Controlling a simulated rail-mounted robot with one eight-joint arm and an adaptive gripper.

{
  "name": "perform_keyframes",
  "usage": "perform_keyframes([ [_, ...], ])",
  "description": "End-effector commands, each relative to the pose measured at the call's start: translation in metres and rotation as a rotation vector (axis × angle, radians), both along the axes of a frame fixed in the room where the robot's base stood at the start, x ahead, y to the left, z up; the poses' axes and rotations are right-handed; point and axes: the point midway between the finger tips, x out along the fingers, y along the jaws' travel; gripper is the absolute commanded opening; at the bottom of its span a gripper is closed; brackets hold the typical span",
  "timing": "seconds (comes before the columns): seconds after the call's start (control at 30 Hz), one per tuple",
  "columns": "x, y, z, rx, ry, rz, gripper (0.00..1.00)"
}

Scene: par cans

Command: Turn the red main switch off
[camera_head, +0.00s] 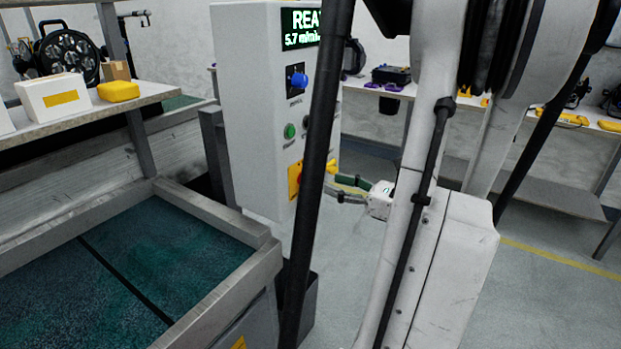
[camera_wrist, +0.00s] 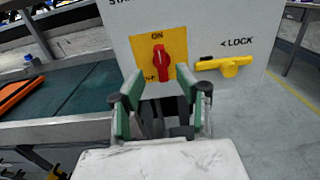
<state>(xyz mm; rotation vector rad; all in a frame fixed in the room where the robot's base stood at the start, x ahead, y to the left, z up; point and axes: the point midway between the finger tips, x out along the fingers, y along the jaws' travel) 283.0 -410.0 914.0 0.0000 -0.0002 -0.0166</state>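The red main switch (camera_wrist: 160,62) sits on a yellow plate (camera_wrist: 177,41) low on the grey control cabinet's face. In the wrist view its red handle stands roughly upright, its upper end near the "ON" mark. My gripper (camera_wrist: 156,80) is open, with a green-padded finger on each side of the switch's lower part in the picture; I cannot tell whether either touches it.
A yellow lock lever (camera_wrist: 228,65) marked "LOCK" is right of the switch. The cabinet also has a blue knob (camera_head: 299,80), a green button (camera_head: 290,131) and a lit display (camera_head: 301,29). A conveyor (camera_head: 130,260) lies left. Floor is clear to the right.

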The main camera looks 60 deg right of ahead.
Motion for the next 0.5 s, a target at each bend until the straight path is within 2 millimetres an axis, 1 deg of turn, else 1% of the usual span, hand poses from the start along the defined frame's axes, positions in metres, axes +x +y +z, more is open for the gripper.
perform_keyframes([
  [0.03,0.009,0.000,-0.001,0.000,0.000,0.003,0.33],
  [0.1,0.020,0.000,-0.001,0.000,0.000,0.004,0.33],
  [0.3,0.049,0.000,-0.001,0.000,0.000,0.003,0.33],
  [0.5,0.069,-0.001,0.000,0.000,0.000,0.002,0.33],
])
